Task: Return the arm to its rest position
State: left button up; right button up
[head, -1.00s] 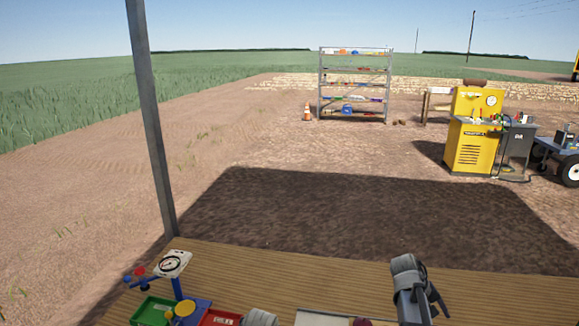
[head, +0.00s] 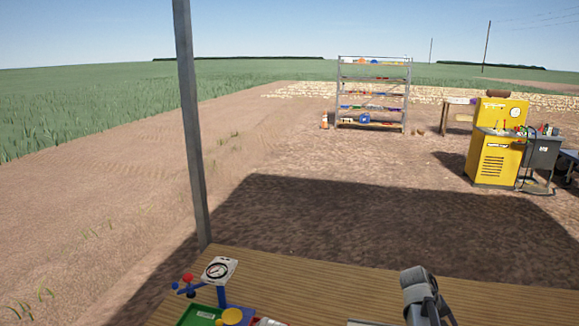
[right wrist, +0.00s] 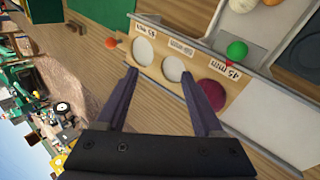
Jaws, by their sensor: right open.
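My right arm (head: 424,296) stands at the near edge of the wooden table in the head view; its fingertips are hard to make out there. In the right wrist view my right gripper (right wrist: 158,75) is open, with nothing between its two fingers. Beyond the fingers is a pale wooden sizing board (right wrist: 160,35) with round holes and printed labels, one reading 45 mm. A dark purple round thing (right wrist: 212,95) shows at one hole, next to the right finger. My left gripper is not in view.
A dial gauge (head: 217,270) with coloured knobs and a green tray (head: 197,316) stand at the table's near left. A green ball (right wrist: 237,50) lies beyond the board. A post (head: 191,130) rises at the left. The table (head: 320,285) between is bare.

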jog(key=shift+s+a+f, duration=0.1)
jog(key=shift+a+f, duration=0.05)
jog(key=shift+a, duration=0.35)
jog(key=shift+a+f, duration=0.15)
jog(key=shift+a, duration=0.3)
jog(key=s+a+f+n+y, duration=0.1)
jog(key=s+a, duration=0.4)
jog(key=a, duration=0.6)
jog(key=s+a+f+n+y, duration=0.1)
jog(key=s+a, duration=0.3)
jog(key=a, duration=0.8)
jog(key=s+a+f+n+y, duration=0.1)
jog(key=s+a, duration=0.4)
jog(key=a, duration=0.6)
jog(key=shift+s+a+n+y, duration=0.15)
jog(key=shift+s+n+y, duration=0.35)
jog(key=shift+y, duration=0.7)
